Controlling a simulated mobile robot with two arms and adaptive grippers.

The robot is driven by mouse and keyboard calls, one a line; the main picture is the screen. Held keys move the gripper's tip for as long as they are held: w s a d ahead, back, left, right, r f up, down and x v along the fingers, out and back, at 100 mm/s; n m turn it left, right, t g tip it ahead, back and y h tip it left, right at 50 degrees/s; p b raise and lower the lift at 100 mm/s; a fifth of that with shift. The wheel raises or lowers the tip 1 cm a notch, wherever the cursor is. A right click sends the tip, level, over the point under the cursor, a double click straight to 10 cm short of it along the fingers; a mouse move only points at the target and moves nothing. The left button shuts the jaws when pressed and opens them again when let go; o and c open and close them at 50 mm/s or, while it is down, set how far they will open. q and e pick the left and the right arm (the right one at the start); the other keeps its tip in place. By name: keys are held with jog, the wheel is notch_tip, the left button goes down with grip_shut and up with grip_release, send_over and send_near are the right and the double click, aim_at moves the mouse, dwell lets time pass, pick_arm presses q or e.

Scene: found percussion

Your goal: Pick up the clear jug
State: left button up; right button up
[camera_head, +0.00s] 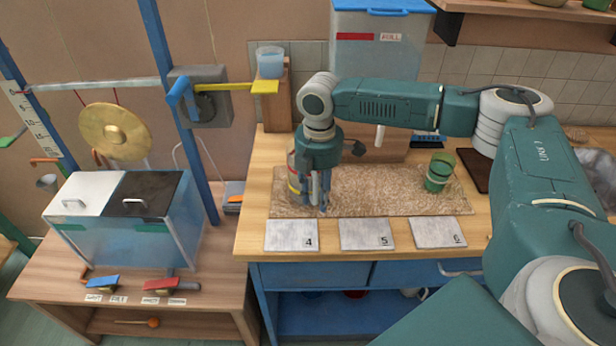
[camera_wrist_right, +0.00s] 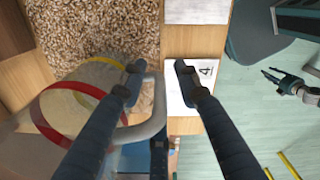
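The clear jug (camera_wrist_right: 75,105) has a red band and a yellow band and a pale handle (camera_wrist_right: 154,105). In the head view the jug (camera_head: 292,172) stands at the left end of the grainy mat, partly hidden behind my right gripper (camera_head: 321,205). In the right wrist view my right gripper (camera_wrist_right: 159,70) is open, with its fingers on either side of the handle. The fingers do not look closed on it. My left gripper (camera_wrist_right: 272,76) shows small at the right of the wrist view, over the floor, with its fingers apart and empty. It is outside the head view.
The grainy mat (camera_head: 380,196) lies on the wooden bench. Stacked green cups (camera_head: 438,172) stand at its right end. Numbered plates (camera_head: 291,235) lie along the front edge. A wooden post (camera_head: 277,105) with a clear cup (camera_head: 270,62) on top stands behind the jug.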

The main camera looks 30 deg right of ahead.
grip_shut()
jog(key=shift+r, duration=0.2)
